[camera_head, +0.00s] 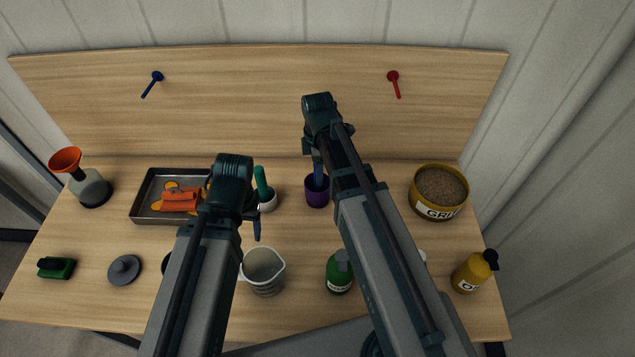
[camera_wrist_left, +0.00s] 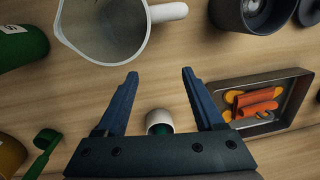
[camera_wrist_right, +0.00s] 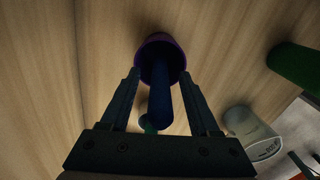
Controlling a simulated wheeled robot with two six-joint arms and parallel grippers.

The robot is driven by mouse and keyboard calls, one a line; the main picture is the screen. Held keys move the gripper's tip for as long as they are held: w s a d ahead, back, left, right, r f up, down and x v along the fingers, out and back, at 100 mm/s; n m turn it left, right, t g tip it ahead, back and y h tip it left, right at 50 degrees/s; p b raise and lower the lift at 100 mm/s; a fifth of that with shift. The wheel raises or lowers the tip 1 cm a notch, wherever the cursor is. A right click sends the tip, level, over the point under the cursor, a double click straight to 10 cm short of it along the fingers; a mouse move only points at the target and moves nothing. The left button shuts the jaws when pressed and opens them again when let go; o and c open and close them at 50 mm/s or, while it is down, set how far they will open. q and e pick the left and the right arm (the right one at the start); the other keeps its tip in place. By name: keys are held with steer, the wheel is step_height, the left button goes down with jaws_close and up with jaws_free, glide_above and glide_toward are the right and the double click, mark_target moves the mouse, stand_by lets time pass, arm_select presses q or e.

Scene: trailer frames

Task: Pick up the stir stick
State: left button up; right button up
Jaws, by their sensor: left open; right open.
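A blue stick (camera_head: 319,172), which I take to be the stir stick, stands in a purple cup (camera_head: 317,194) near the back of the table. In the right wrist view the stick (camera_wrist_right: 162,105) rises from the purple cup (camera_wrist_right: 157,48) and shows between the fingers. My right gripper (camera_wrist_right: 160,78) is open, one finger on each side of the stick; contact is not visible. My right arm hides part of the stick in the head view. My left gripper (camera_wrist_left: 160,75) is open and empty above the table, between a beaker (camera_wrist_left: 105,28) and a metal tray (camera_wrist_left: 232,124).
A white cup with a green handle (camera_head: 261,181) stands left of the purple cup. A green bottle (camera_head: 339,274), a yellow bottle (camera_head: 473,273) and a yellow tub (camera_head: 439,190) are to the right. A lid (camera_head: 124,270) and a flask (camera_head: 91,189) are at the left.

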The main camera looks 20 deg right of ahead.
jaws_close()
steer(key=shift+r, duration=0.15)
stand_by(0.4)
